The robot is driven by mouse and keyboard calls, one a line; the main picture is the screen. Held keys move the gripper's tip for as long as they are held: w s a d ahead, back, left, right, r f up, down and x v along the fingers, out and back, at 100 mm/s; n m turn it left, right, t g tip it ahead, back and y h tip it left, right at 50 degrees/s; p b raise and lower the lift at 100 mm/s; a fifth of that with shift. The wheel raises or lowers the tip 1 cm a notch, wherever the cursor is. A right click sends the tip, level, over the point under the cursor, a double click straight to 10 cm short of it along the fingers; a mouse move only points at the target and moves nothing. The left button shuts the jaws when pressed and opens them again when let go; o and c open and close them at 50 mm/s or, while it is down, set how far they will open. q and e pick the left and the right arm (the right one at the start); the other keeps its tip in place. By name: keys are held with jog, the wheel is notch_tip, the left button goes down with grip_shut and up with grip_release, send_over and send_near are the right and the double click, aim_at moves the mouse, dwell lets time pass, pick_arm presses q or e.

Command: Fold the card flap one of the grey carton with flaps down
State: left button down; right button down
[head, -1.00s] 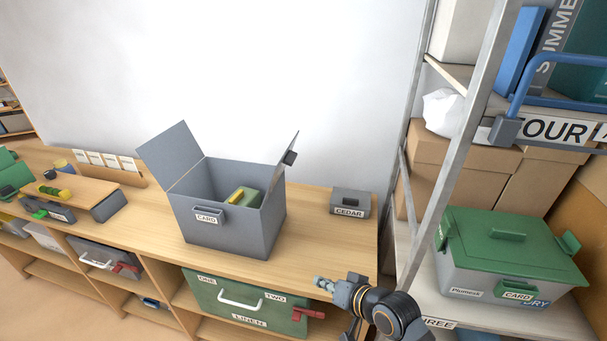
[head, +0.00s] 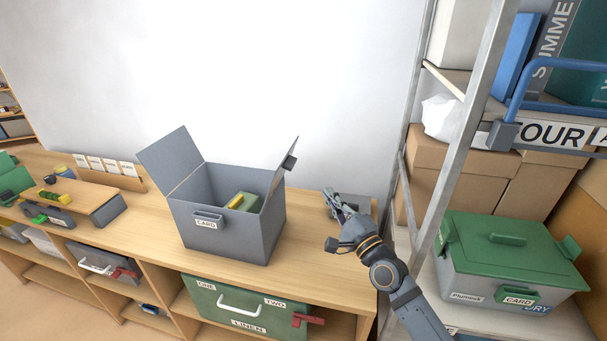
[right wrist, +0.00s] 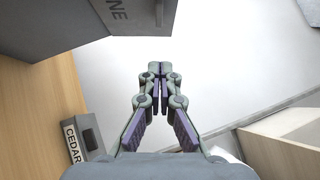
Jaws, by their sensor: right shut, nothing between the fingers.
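The grey carton (head: 228,232) stands on the wooden bench, labelled CARD on its front. Its left flap (head: 170,163) stands up and leans outward. Its right flap (head: 279,172) also stands up, tilted outward, with a dark tab near its top. My left gripper is out of view.
A green and yellow item (head: 246,201) lies inside the carton. The small CEDAR box (right wrist: 85,138) sits right of it on the bench, partly hidden by my gripper in the head view. A metal shelf post (head: 449,170) stands close on the right.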

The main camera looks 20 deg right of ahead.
jog(key=w+a+r+p, duration=0.1)
jog(key=w+a+r, duration=0.2)
jog(key=w, duration=0.5)
jog(key=shift+w+a, duration=0.35)
jog(key=shift+a, duration=0.55)
